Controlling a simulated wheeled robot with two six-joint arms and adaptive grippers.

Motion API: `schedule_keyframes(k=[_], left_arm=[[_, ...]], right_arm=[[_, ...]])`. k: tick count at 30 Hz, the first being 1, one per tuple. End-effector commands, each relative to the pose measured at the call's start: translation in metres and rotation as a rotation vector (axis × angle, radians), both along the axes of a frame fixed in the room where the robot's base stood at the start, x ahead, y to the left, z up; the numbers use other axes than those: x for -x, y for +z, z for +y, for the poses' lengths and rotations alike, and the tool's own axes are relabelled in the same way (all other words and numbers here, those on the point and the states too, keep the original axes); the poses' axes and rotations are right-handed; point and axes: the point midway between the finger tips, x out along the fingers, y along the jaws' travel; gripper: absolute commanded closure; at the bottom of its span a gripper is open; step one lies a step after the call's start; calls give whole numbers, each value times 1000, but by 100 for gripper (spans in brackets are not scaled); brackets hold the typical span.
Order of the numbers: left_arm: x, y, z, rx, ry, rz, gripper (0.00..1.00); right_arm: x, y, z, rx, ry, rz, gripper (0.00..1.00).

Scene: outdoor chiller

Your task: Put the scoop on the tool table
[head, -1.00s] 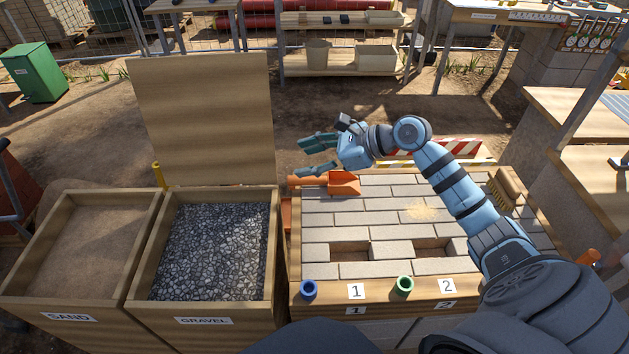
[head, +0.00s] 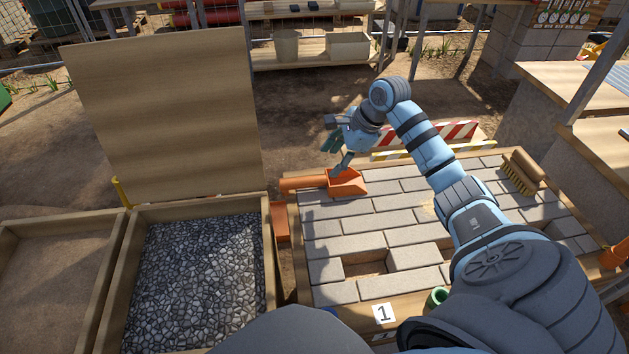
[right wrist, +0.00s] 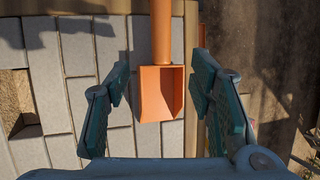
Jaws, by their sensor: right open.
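The orange scoop (head: 346,182) lies at the far left corner of the paved table (head: 410,208), its handle pointing left past the wooden edge. My right gripper (head: 337,160) is open just above the scoop, fingers pointing down. In the right wrist view the scoop (right wrist: 162,92) shows between the two spread fingers of the right gripper (right wrist: 160,112), its handle running up the picture. The fingers look apart from the scoop on both sides. My left gripper is in neither view. I cannot tell which surface is the tool table.
A gravel bin (head: 200,262) and a sand bin (head: 50,265) stand left of the paved table. A brush (head: 521,174) lies on the pavers at the right. A striped barrier (head: 440,140) stands behind. Wooden tables (head: 590,125) stand at the right.

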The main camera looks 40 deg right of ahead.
Motion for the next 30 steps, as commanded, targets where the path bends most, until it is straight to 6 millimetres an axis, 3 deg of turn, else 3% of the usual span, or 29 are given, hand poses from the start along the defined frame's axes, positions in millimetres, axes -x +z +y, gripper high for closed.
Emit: schedule_keyframes(k=[4,16,24,30], left_arm=[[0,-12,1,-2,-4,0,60],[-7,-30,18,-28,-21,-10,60],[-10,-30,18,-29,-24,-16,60],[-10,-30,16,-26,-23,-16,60]], right_arm=[[-18,-37,13,-6,5,1,51],[-48,-93,31,-4,3,0,51],[-51,-97,31,0,1,-1,51],[-50,-97,30,-1,1,-1,83]])
